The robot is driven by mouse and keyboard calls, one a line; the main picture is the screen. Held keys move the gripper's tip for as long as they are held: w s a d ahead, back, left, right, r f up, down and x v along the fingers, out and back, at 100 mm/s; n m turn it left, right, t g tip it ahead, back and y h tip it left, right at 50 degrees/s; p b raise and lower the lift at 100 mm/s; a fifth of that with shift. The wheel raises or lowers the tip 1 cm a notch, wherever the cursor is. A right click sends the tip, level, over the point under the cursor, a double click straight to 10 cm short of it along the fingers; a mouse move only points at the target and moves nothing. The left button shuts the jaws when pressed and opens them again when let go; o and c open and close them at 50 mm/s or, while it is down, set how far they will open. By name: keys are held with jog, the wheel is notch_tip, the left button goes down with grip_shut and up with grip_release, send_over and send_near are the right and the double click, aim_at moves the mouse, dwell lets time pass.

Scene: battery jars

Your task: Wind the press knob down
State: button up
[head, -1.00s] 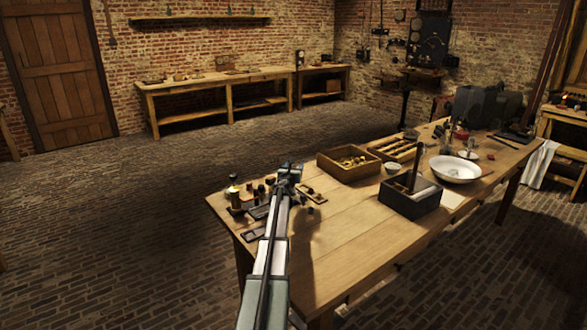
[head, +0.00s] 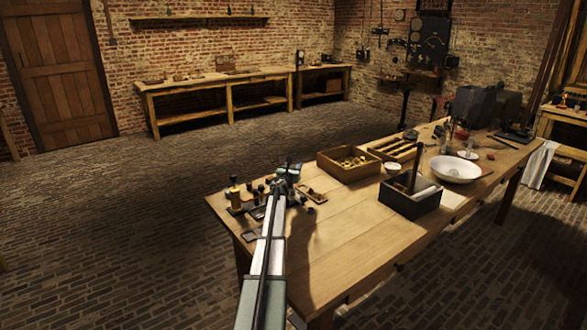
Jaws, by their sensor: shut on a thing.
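My gripper (head: 283,180) is at the far end of my arm, over the near left part of the workbench (head: 340,235). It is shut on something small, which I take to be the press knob. The knob and the press under it are hidden behind my wrist, so I cannot see how far down the knob sits. A brass cylinder with a dark top (head: 235,194) stands upright to the left, apart from my gripper.
Small dark parts stand around my gripper. A flat wooden piece (head: 313,195) lies to its right. Farther right are a wooden box of brass parts (head: 347,172), a black box (head: 409,205) and a white basin (head: 455,177). The bench's front middle is clear.

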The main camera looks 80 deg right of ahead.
jog(key=shift+s+m+g, duration=0.1)
jog(key=shift+m+g, duration=0.3)
jog(key=shift+g, duration=0.2)
jog(key=o, duration=1)
jog(key=shift+c, duration=0.2)
jog(key=w+a, duration=0.2)
jog(key=a, duration=1.1)
jog(key=shift+w+a, duration=0.3)
